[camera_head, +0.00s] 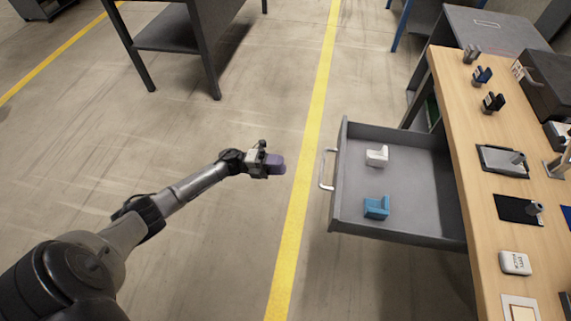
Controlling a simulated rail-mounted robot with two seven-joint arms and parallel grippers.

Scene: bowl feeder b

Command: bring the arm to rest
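My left arm reaches in from the lower left, stretched out over the floor. My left gripper (266,162) is at its end, to the left of the open drawer (424,174) and apart from its handle (327,169). My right gripper is not in view.
The drawer sticks out from the wooden workbench (477,172) and holds a white piece (377,156) and a blue piece (376,208). Several small parts and trays stand on the bench. A dark table (165,38) stands at the back left. The floor around my gripper is clear.

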